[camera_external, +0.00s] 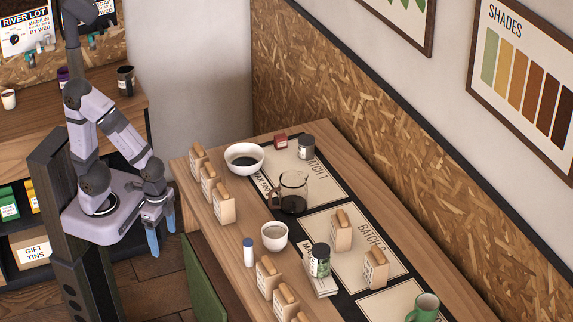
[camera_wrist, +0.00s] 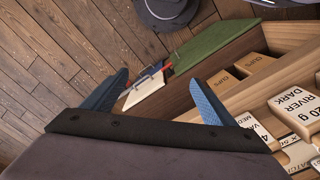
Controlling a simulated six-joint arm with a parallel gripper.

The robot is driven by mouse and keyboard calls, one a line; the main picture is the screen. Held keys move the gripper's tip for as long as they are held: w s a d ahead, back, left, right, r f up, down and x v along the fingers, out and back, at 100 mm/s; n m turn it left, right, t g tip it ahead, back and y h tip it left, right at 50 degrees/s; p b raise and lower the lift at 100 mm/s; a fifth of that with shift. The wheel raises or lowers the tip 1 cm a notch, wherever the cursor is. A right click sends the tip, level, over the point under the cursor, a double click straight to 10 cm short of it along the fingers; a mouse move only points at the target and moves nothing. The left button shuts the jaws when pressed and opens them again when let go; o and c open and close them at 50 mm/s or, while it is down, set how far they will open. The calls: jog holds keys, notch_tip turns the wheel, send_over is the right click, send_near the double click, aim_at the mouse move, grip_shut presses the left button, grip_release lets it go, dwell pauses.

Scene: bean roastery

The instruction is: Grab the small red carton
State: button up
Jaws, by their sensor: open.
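The small red carton (camera_external: 280,142) sits at the far end of the table, on the upper edge of the first printed mat, beside a dark grey canister. It does not show in the wrist view. My gripper (camera_external: 163,238) is off the table's left side, pointing down over the floor, well apart from the carton. In the wrist view my gripper (camera_wrist: 160,95) has its two blue fingers spread wide with nothing between them.
The dark canister (camera_external: 306,148) stands right of the carton, a white bowl (camera_external: 244,165) to its left, and a glass carafe (camera_external: 291,190) in front. Several kraft bags (camera_external: 224,203) line the table's left edge.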

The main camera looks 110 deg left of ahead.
jog(key=c, duration=0.9)
jog(key=shift+o, duration=0.2)
